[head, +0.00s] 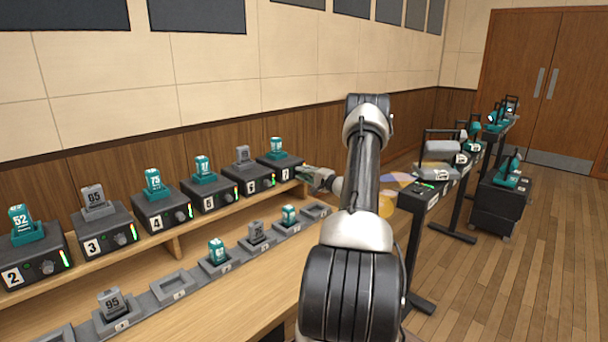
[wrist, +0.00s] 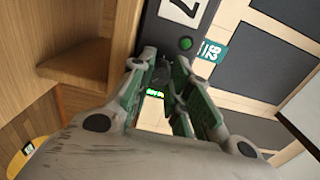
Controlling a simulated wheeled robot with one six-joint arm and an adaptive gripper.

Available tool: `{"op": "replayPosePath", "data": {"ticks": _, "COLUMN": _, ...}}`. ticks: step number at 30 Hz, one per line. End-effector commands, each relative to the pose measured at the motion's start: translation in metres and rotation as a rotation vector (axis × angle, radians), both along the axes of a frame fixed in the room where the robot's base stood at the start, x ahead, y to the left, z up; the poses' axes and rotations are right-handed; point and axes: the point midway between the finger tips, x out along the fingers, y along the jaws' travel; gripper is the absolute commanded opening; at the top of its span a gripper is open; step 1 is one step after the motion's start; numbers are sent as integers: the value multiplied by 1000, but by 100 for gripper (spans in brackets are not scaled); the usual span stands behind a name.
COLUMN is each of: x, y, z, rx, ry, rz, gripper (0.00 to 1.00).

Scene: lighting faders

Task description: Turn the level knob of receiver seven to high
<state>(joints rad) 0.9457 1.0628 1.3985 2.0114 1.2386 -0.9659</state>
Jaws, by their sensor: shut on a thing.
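Receiver seven (head: 268,177) is the dark box at the right end of the shelf row, with a white 7 label (head: 285,174) on its front. In the wrist view that label (wrist: 181,9) is at the top, above a round green light (wrist: 186,43). My gripper (head: 308,173) reaches the front of receiver seven from the right. In the wrist view its fingers (wrist: 164,68) are closed around the level knob (wrist: 161,75), which is dark and mostly hidden between them. A green lit level bar (wrist: 154,93) shows just below the knob. The knob's pointer cannot be made out.
More numbered receivers, such as receiver four (head: 165,212), stand left along the wooden shelf (head: 182,232). Below is a row of grey trays (head: 172,286), some holding packs. Stands with lighting gear (head: 440,175) are at the right. Open floor lies right of my arm.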

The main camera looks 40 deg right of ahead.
Motion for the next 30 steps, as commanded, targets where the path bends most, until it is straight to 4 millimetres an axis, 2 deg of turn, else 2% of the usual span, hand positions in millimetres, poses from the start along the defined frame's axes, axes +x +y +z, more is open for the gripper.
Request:
{"op": "replayPosePath", "data": {"ticks": 14, "x": 0, "y": -4, "z": 2, "rx": 15, "ry": -1, "rz": -9, "gripper": 0}}
{"op": "replayPosePath", "data": {"ticks": 15, "x": 0, "y": -4, "z": 2, "rx": 14, "ry": -1, "rz": -9, "gripper": 20}}
{"op": "replayPosePath", "data": {"ticks": 18, "x": 0, "y": -4, "z": 2, "rx": 14, "ry": -1, "rz": -8, "gripper": 39}}
{"op": "replayPosePath", "data": {"ticks": 19, "x": 0, "y": -3, "z": 2, "rx": 14, "ry": -1, "rz": -8, "gripper": 42}}
{"op": "replayPosePath", "data": {"ticks": 30, "x": -6, "y": -2, "z": 0, "rx": 16, "ry": 2, "rz": -4, "gripper": 42}}
